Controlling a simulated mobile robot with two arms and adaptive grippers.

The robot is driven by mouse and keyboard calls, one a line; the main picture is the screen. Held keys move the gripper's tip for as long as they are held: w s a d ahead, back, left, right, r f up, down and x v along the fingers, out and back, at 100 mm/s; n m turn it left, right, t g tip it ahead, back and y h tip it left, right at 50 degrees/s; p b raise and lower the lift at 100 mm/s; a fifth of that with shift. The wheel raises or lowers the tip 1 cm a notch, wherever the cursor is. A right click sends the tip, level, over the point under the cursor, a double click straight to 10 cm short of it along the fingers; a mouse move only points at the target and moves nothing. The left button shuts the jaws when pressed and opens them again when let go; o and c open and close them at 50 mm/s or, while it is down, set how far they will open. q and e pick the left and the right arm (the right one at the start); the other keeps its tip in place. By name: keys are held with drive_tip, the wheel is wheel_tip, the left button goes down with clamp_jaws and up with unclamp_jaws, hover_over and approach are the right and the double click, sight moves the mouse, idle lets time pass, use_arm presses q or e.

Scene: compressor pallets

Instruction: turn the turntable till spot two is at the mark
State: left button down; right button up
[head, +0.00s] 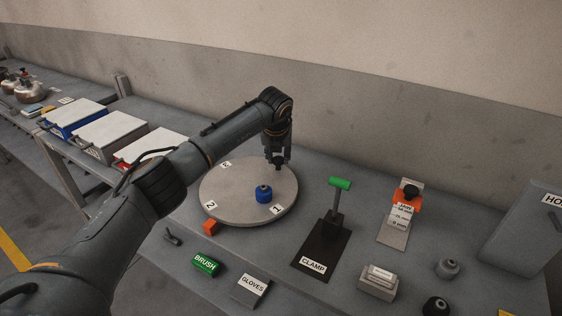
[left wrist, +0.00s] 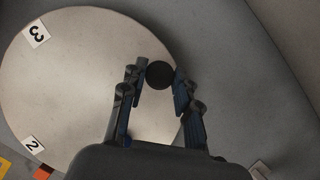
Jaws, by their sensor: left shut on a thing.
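The round grey turntable (head: 235,200) lies flat on the bench, with number labels near its rim. Label 2 (head: 210,205) is at its front left, just behind and slightly left of the orange mark block (head: 210,227). Label 1 (head: 277,209) is at the front right, and label 3 (head: 225,164) at the back left. A blue part (head: 263,193) stands on the plate near label 1. My left gripper (head: 278,164) is shut on the dark round knob (left wrist: 160,75) near the plate's back right rim. The left wrist view also shows label 2 (left wrist: 32,145). My right gripper is not in view.
A clamp with a green handle (head: 340,184) stands right of the turntable. A green brush box (head: 206,264) and gloves box (head: 250,289) lie in front. Lidded bins (head: 110,135) are at the left. A wall runs behind the bench.

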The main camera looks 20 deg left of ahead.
sight(271, 166)
use_arm(q)
drive_tip(key=shift+w+a+n+y+b, duration=0.35)
drive_tip(key=shift+a+n, duration=0.4)
drive_tip(key=shift+n, duration=0.1)
drive_tip(key=shift+w+a+n+y+b, duration=0.3)
drive_tip(key=shift+a+n+y+b, duration=0.05)
drive_tip(key=shift+a+n, duration=0.45)
drive_tip(key=shift+n, duration=0.25)
drive_tip(key=c, duration=1)
unclamp_jaws()
drive_tip(key=shift+r+g, duration=0.15)
drive_tip(key=shift+g, duration=0.15)
drive_tip(key=v, duration=1.1)
drive_tip(key=shift+s+r, duration=0.15)
drive_tip(key=shift+r, duration=0.2)
